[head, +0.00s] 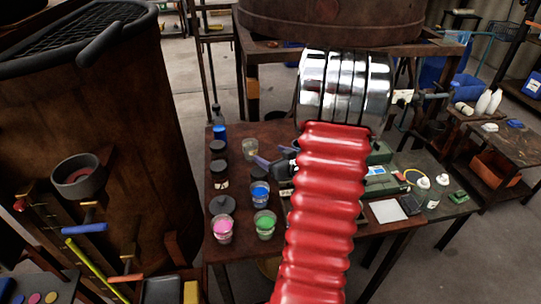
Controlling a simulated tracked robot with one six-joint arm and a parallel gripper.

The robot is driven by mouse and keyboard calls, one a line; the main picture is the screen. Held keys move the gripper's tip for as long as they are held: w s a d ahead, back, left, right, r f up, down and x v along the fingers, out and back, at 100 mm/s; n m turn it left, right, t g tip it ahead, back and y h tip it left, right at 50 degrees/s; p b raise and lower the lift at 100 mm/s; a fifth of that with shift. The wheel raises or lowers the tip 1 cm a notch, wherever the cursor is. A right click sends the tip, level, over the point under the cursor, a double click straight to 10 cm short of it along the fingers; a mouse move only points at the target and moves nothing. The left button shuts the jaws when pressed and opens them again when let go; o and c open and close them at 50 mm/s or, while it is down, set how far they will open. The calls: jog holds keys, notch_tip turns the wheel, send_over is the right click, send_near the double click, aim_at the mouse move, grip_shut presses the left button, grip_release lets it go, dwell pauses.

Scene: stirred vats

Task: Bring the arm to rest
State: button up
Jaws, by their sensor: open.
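My arm rises from the bottom of the head view as a red ribbed sleeve (325,215) topped by a shiny metal joint (345,88). My gripper (268,165) shows small to the left of the sleeve, over the work table (238,131). Its grey-violet fingers look apart, with nothing seen between them. The sleeve hides part of the wrist and of the table behind it. I cannot tell how high the fingers are above the table.
Cups of pink (222,229), green (264,224) and blue (260,194) stand on the table near the gripper, with dark-lidded jars (219,175) to their left. White-capped bottles (435,190) stand right. A large rusty vat (105,130) fills the left; another (330,22) stands behind.

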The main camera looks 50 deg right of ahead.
dwell(0.4)
jog(key=w+a+r+g+h, duration=0.1)
jog(key=w+a+r+g, duration=0.1)
jog(key=a+r, duration=0.55)
jog(key=w+a+r+g, duration=0.2)
jog(key=a+r, duration=0.4)
jog(key=a, duration=0.3)
jog(key=s+a+r+n+g+y, duration=0.1)
jog(key=s+a, duration=0.4)
jog(key=a, duration=0.4)
jog(key=s+a+n+g+y, duration=0.1)
jog(key=s+a+y, duration=0.1)
jog(key=s+a, duration=0.4)
jog(key=s+a+r+n+g+y, duration=0.1)
jog(key=s+a, duration=0.5)
jog(key=a, duration=0.6)
jog(key=shift+r+y, duration=0.3)
jog(key=shift+y, duration=0.3)
